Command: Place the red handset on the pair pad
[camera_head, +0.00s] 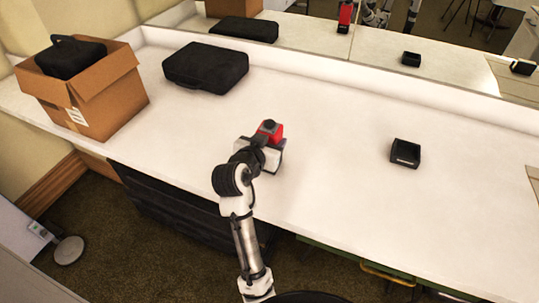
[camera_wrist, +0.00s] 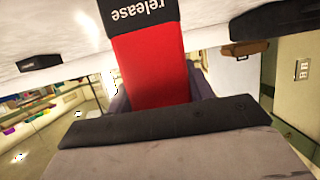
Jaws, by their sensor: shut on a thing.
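The red handset (camera_head: 275,131) is in my gripper (camera_head: 265,143), over the white counter left of the middle in the head view. In the wrist view the red handset (camera_wrist: 150,68) fills the upper middle, its black end printed "release", upside down. Grey fingers show on both sides of it. A small black, box-like holder (camera_head: 405,154) with a pale label on its front stands to the right on the counter; it looks like the pair pad. My gripper is well to its left, apart from it. Whether the handset touches the counter is hard to tell.
A black case (camera_head: 206,68) lies on the counter at the back left. A cardboard box (camera_head: 108,95) holding another black case (camera_head: 64,57) stands left of it. A mirror (camera_head: 455,50) behind the counter's raised back edge reflects these things. The counter between handset and holder is clear.

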